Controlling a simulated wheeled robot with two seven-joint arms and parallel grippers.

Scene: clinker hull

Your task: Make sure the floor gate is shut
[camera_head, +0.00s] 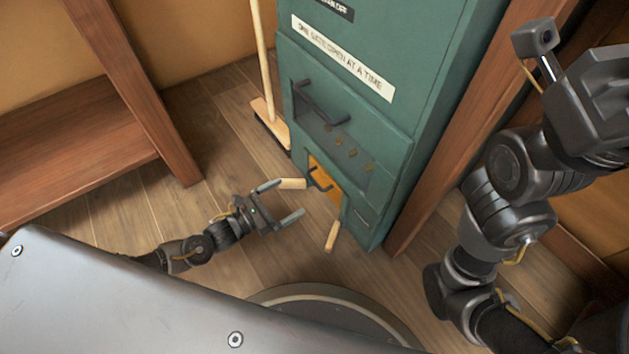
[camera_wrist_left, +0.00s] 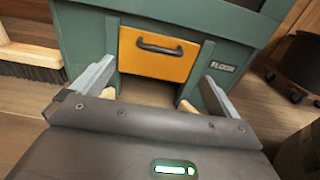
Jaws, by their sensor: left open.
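The floor gate (camera_head: 323,180) is an orange panel with a dark bar handle, low in the front of a green cabinet (camera_head: 400,40). It also shows in the left wrist view (camera_wrist_left: 155,68), left of a label reading FLOOR. A brown strip shows beneath its lower edge, between two pale wooden pieces (camera_head: 331,236). My left gripper (camera_head: 280,202) is open and empty, facing the gate from a short distance. Its fingers straddle the panel in the wrist view, apart from the handle. My right gripper's fingers do not show.
A broom (camera_head: 270,125) stands on the plank floor left of the cabinet. A sign (camera_head: 343,58) reads "ONE GATE OPEN AT A TIME". A larger dark handle (camera_head: 318,103) sits higher on the cabinet. Wooden posts flank it. My right arm fills the right side.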

